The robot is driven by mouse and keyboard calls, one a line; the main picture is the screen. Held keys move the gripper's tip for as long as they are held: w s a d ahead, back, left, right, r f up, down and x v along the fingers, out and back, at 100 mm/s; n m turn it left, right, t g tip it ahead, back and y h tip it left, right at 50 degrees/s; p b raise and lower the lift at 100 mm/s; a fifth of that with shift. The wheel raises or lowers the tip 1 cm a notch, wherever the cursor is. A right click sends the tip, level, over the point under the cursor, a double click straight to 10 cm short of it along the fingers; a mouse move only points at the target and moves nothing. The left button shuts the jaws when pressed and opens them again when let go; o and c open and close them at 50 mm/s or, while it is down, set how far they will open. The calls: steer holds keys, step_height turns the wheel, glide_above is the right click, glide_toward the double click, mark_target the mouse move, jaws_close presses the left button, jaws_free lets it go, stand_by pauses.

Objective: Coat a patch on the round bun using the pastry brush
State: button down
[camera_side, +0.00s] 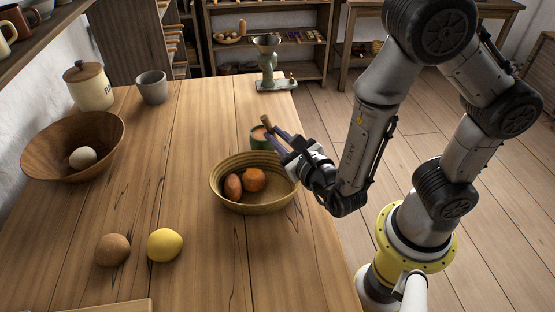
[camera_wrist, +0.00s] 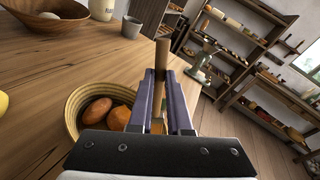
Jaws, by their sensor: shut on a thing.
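My gripper (camera_side: 277,135) is shut on a brush with a brown wooden handle (camera_side: 265,121), whose end sticks out past the fingertips. The handle also shows between the purple fingers in the wrist view (camera_wrist: 162,50). The bristles cannot be made out. My gripper is above the back right rim of a round woven bowl (camera_side: 222,200). In that bowl lie a rounder orange-brown bun (camera_side: 254,180) and a longer reddish-brown one (camera_side: 233,187), side by side. The rounder one also shows in the wrist view (camera_wrist: 120,117), partly hidden by the gripper.
A brown round item (camera_side: 112,250) and a yellow lemon (camera_side: 165,245) lie at the front left. A wooden bowl (camera_side: 40,155), lidded jar (camera_side: 90,88) and grey cup (camera_side: 152,87) stand farther back. The table's middle is clear.

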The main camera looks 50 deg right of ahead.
steer(key=w+a+r, duration=0.2)
steer(key=w+r, duration=0.4)
steer(key=shift+f, duration=2.35)
steer(key=shift+w+a+f, duration=1.5)
steer(key=shift+w+f, duration=1.1)
steer(key=shift+f, duration=1.45)
steer(key=shift+s+d, duration=1.5)
steer(key=shift+s, duration=1.15)
step_height(320, 180, up, 9)
